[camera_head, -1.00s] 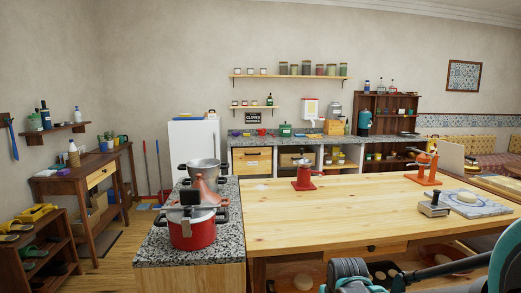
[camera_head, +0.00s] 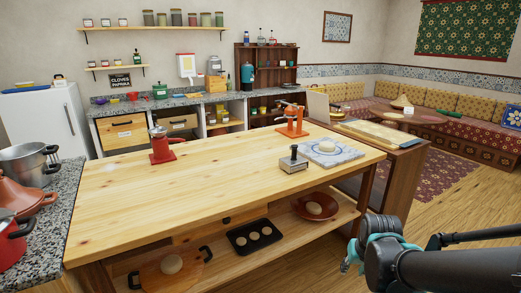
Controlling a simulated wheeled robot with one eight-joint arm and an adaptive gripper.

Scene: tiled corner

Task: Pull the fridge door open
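The white fridge (camera_head: 45,127) stands at the far left against the back wall. Its door looks shut, and a thin dark upright handle shows on its front. The granite counter and pots hide part of its lower front. My arm comes in at the lower right, and my gripper (camera_head: 347,266) is at its end, low in front of the wooden table and far from the fridge. The fingers are small and seen from the side, so I cannot tell whether they are open or shut.
A long wooden table (camera_head: 215,188) fills the middle, between me and the fridge. A granite counter (camera_head: 62,215) with pots stands at the left. Back cabinets (camera_head: 122,133) run right of the fridge. Open wooden floor (camera_head: 450,205) lies at the right.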

